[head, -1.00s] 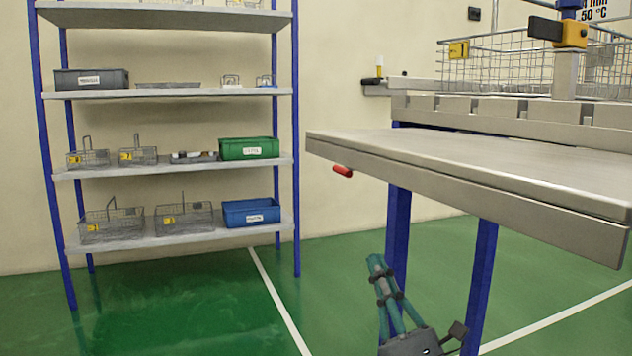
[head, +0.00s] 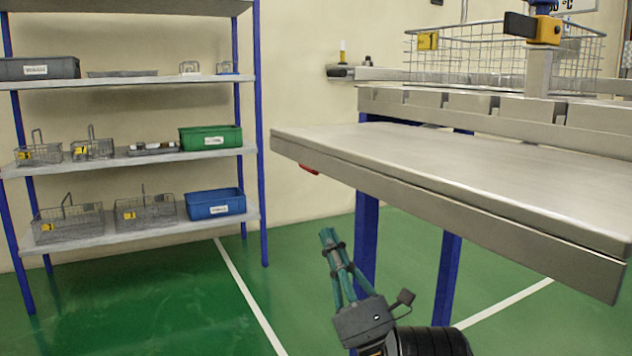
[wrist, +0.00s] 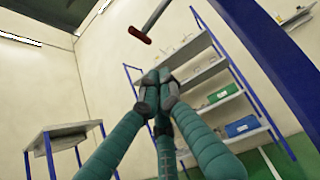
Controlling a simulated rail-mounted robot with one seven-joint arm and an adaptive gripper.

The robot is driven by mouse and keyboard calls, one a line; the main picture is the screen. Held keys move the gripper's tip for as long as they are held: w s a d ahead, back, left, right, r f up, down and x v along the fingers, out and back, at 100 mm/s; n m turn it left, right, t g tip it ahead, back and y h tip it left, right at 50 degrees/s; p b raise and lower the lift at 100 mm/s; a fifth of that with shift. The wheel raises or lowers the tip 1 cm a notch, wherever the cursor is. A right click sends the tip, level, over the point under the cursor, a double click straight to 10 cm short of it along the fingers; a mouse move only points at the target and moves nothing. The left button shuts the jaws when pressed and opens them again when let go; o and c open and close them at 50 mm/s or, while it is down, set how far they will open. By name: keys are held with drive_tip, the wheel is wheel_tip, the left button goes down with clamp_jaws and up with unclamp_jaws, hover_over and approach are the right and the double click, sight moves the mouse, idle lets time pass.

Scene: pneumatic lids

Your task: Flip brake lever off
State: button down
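A red lever handle (head: 309,168) sticks out under the left front edge of the steel table (head: 455,185). In the wrist view the red handle (wrist: 139,35) hangs at the end of a thin metal bar near the top. I take it to be the brake lever. My gripper (head: 328,234) has teal fingers pointing up, below and in front of the table. In the wrist view the fingertips of my gripper (wrist: 155,80) come together with nothing between them. They are below the red handle and apart from it.
A shelf rack (head: 250,110) with wire baskets, a green bin (head: 210,138) and a blue bin (head: 215,203) stands at the left. Blue table legs (head: 366,240) are close behind my gripper. The green floor between rack and table is clear.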

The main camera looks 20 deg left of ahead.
drive_tip(key=w+a+r+p, duration=0.2)
drive_tip(key=a+r, duration=0.1)
drive_tip(key=r, duration=0.5)
drive_tip(key=shift+w+a+r, duration=0.3)
drive_tip(key=shift+w+r, duration=0.1)
